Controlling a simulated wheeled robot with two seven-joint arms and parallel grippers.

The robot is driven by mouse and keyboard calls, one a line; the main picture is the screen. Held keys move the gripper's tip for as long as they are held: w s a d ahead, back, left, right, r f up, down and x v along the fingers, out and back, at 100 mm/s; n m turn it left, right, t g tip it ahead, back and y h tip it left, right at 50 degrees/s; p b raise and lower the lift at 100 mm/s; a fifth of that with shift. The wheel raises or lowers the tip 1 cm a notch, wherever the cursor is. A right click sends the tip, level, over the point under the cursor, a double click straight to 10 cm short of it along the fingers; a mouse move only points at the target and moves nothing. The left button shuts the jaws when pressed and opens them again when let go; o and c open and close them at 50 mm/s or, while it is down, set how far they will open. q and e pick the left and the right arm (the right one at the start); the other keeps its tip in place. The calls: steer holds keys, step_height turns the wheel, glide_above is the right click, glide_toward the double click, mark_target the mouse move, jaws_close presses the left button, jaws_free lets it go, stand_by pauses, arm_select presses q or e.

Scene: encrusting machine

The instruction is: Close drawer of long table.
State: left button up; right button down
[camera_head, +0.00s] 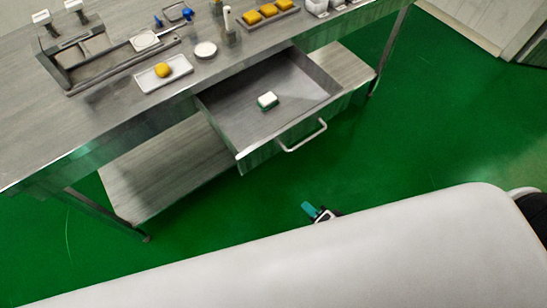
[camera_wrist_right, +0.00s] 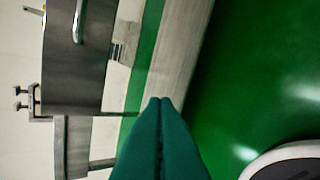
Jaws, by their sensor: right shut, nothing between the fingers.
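The long table (camera_head: 110,95) is steel with a grey top. Its drawer (camera_head: 235,125) is pulled well out and holds a small white and green block (camera_head: 267,101). The drawer's bar handle (camera_head: 303,137) is on its front; the handle also shows at the top left of the right wrist view (camera_wrist_right: 79,20). My right gripper (camera_head: 308,207) shows teal fingertips below the handle in the head view, apart from the drawer. In the wrist view its fingers (camera_wrist_right: 162,102) are shut and empty. My left gripper is not in view.
On the tabletop are a white tray with a yellow piece (camera_head: 163,71), a round white dish (camera_head: 205,50) and a tray of yellow pieces (camera_head: 262,14). A lower shelf (camera_head: 165,170) lies under the table. The green floor (camera_head: 430,120) right of the drawer is clear.

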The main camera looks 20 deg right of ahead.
step_height(320, 180, up, 9)
steer(key=w+a+m+t+y, duration=0.1)
steer(key=a+m+t, duration=0.1)
steer(key=m, duration=0.1)
glide_toward(266, 152)
steer(key=p+x, duration=0.1)
steer(key=x, duration=0.5)
steer(key=shift+d+f, duration=0.1)
steer(key=shift+f, duration=0.05)
steer(key=shift+w, duration=0.35)
